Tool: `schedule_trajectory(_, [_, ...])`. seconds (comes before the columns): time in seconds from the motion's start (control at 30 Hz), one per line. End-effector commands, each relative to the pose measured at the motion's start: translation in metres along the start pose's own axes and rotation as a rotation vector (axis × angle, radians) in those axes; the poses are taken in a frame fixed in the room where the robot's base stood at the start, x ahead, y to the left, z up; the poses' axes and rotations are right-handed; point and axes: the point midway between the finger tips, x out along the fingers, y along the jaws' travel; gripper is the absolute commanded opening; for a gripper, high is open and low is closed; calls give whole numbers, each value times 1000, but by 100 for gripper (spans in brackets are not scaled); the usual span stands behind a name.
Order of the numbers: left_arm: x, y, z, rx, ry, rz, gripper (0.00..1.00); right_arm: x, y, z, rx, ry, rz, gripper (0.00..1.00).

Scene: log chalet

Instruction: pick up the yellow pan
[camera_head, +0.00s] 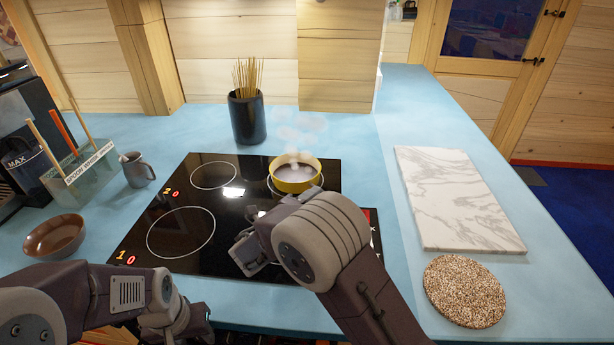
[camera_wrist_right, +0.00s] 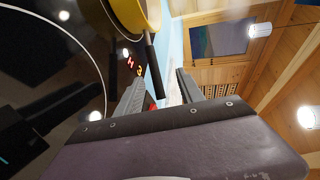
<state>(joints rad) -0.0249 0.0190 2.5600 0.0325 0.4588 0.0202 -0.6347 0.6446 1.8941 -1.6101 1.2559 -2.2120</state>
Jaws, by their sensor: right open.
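The yellow pan (camera_head: 295,178) stands on the back right of the black cooktop, holding pale liquid with steam above it. My right arm hides its handle in the head view. In the right wrist view the pan (camera_wrist_right: 138,14) is at the top, and its dark handle (camera_wrist_right: 152,66) points between the fingers of my right gripper (camera_wrist_right: 160,88). The right gripper is open, and the handle does not look clamped. In the head view my right gripper (camera_head: 246,254) is over the cooktop, nearer me than the pan. My left gripper (camera_head: 185,325) is low at the front counter edge; its fingers are unclear.
The cooktop (camera_head: 150,262) has lit red digits. A black holder (camera_head: 248,120) with sticks stands behind it. A grey mug (camera_head: 137,170), brown bowl (camera_head: 55,237) and spoon rest box (camera_head: 85,180) are left. A marble board (camera_head: 455,200) and a speckled round mat (camera_head: 464,291) lie right.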

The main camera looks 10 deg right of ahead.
Motion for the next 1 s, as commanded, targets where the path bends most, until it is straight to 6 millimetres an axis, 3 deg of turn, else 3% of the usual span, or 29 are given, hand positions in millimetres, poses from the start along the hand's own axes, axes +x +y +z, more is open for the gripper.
schedule_trajectory(0.13, [4, 0, 0, 0, 0, 0, 46, -9, 13, 10, -22, -28, 3, 45])
schedule_trajectory(0.37, [4, 0, 0, 0, 0, 0, 46, -10, 14, 13, -24, -37, 4, 45])
schedule_trajectory(0.6, [9, 0, 1, 0, 0, 0, 46, 24, 14, 13, -23, -34, 3, 45])
schedule_trajectory(0.77, [10, 0, 1, 0, 0, 0, 46, 34, 14, 13, -23, -36, 4, 45])
schedule_trajectory(1.0, [13, 0, 1, 0, 0, 0, 46, 74, 13, 14, -23, -35, 4, 45])
